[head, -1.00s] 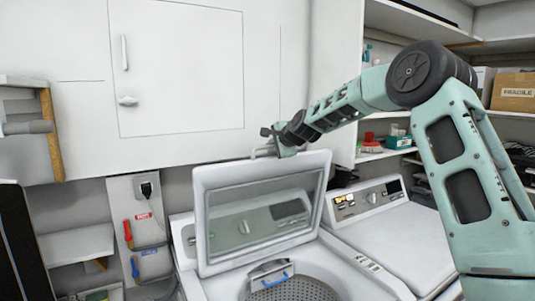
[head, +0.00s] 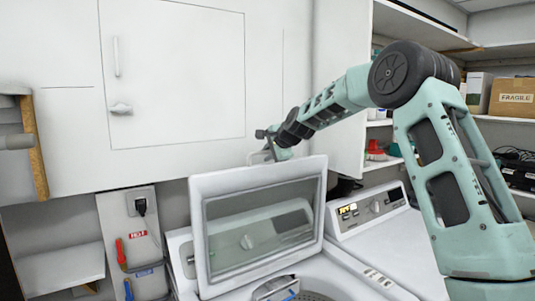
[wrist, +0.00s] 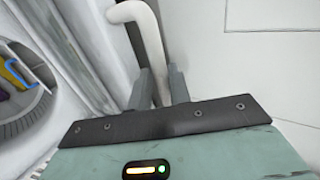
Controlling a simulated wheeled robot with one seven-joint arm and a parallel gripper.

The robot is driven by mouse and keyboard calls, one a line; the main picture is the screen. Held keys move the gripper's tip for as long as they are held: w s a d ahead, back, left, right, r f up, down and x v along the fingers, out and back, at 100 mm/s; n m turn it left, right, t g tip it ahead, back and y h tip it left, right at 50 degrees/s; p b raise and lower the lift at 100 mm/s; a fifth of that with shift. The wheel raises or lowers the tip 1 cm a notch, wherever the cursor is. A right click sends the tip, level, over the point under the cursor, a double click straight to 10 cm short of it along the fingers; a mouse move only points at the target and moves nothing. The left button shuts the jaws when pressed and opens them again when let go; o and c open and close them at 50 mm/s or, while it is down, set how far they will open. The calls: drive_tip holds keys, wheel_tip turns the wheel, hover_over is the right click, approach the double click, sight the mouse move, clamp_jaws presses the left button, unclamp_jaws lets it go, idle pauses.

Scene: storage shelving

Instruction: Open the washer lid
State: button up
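The washer lid (head: 258,225), a white frame with a clear window, stands raised and nearly upright above the washer (head: 335,282) in the head view. A bent pale handle (head: 256,156) sits at its top edge. My gripper (head: 268,134) is at that handle, above the lid's top edge. In the wrist view, the handle (wrist: 150,40) runs down between the two grey fingers of my gripper (wrist: 160,88), which appear closed around it. The round drum opening (wrist: 25,85) shows at the left of the wrist view. The fingertips are small in the head view.
A second white machine (head: 390,235) stands to the right of the washer. A white cabinet (head: 180,75) is on the wall behind the lid. Shelves with a cardboard box (head: 512,97) are at the right. A hose and outlet panel (head: 137,235) is at the left.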

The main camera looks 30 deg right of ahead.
drive_tip(key=shift+s, duration=0.1)
drive_tip(key=b+v, duration=0.7)
drive_tip(key=v, duration=1)
drive_tip(key=shift+b, duration=0.3)
drive_tip(key=shift+r, duration=0.1)
